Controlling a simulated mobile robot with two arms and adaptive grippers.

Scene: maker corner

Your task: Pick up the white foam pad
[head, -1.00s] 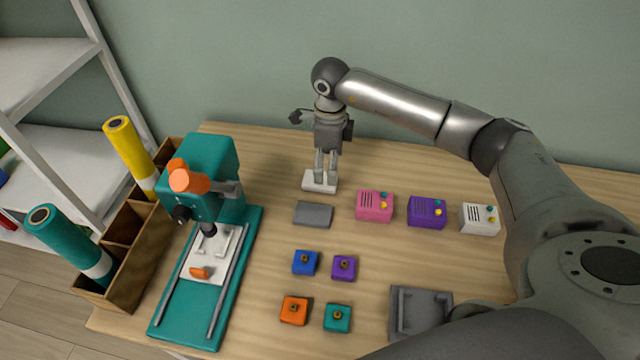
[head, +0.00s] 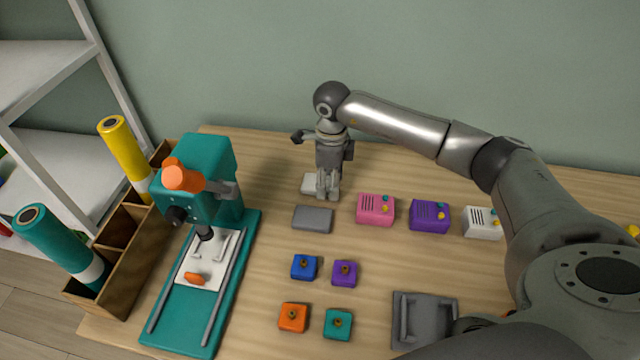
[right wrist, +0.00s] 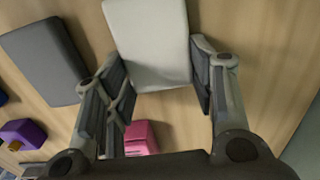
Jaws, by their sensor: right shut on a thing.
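The white foam pad (head: 309,184) is at the back of the table, behind the grey pad. My right gripper (head: 328,190) points down at it, with its fingers over the pad's right part. In the right wrist view, the white pad (right wrist: 148,42) lies between the two fingertips (right wrist: 160,78), and the gripper is shut on it. The pad looks to be at or close to table level; I cannot tell if there is a gap beneath it. My left gripper is not in view.
A grey pad (head: 312,218) lies just in front. Pink (head: 375,209), purple (head: 429,216) and white (head: 482,223) boxes stand to the right. A teal press (head: 205,185) stands left. Several small knobbed blocks and a grey tray (head: 425,320) are nearer.

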